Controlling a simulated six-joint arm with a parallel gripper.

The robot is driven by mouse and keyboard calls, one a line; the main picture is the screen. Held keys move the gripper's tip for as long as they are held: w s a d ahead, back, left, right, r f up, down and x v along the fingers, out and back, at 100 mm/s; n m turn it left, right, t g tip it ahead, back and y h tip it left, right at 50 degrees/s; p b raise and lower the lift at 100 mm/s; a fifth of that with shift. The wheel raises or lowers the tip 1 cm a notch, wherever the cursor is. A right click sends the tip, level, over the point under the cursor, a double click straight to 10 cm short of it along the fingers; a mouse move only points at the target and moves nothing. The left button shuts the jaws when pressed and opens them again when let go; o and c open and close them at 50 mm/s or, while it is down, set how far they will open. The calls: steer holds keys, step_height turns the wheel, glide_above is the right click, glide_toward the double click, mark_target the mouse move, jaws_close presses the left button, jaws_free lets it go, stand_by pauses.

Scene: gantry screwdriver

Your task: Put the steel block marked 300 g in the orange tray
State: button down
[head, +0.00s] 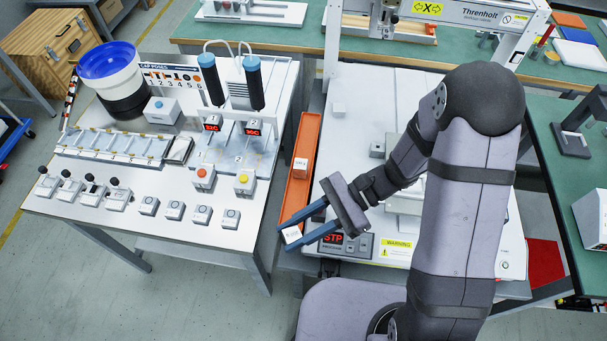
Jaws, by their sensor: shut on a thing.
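The orange tray (310,132) is long and narrow and stands along the left edge of the white gantry table. My gripper (288,235) is shut on a small pale block (292,234) at the tray's near end. The held block's label is too small to read. The block appears over or just inside the near end; I cannot tell whether it touches the tray floor. Another labelled block (300,168) sits in the middle of the tray, its mark not readable for sure. A light block (338,109) and a grey block (377,150) stand on the white table to the right.
A bench with switches (117,197), screwdrivers (212,80) and a blue bowl (110,62) stands to the left. A red-lit control box (345,244) is just right of my gripper. The gantry frame (333,45) rises behind. My arm covers much of the white table.

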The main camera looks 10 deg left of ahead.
mark_target(295, 209)
steer(key=w+a+r+m+t+y+b, duration=0.15)
steer(key=w+m+t+b, duration=0.4)
steer(key=w, duration=0.55)
steer(key=shift+m+t+y, duration=0.25)
steer(key=shift+m+t, duration=0.2)
steer(key=shift+t, duration=0.4)
steer(key=shift+w+a+f, duration=0.1)
steer(key=shift+a+f, duration=0.1)
steer(key=shift+f, duration=2.4)
steer(key=shift+w+a+f, duration=0.1)
steer(key=shift+a+f, duration=0.05)
steer(key=shift+f, duration=2.4)
steer(key=shift+f, duration=0.15)
steer(key=c, duration=1.4)
jaws_free()
steer(key=shift+o, duration=0.2)
steer(key=shift+d+r, duration=0.2)
steer(key=v, duration=1.1)
steer(key=shift+d+r+p, duration=0.1)
steer(key=shift+d+p, duration=0.25)
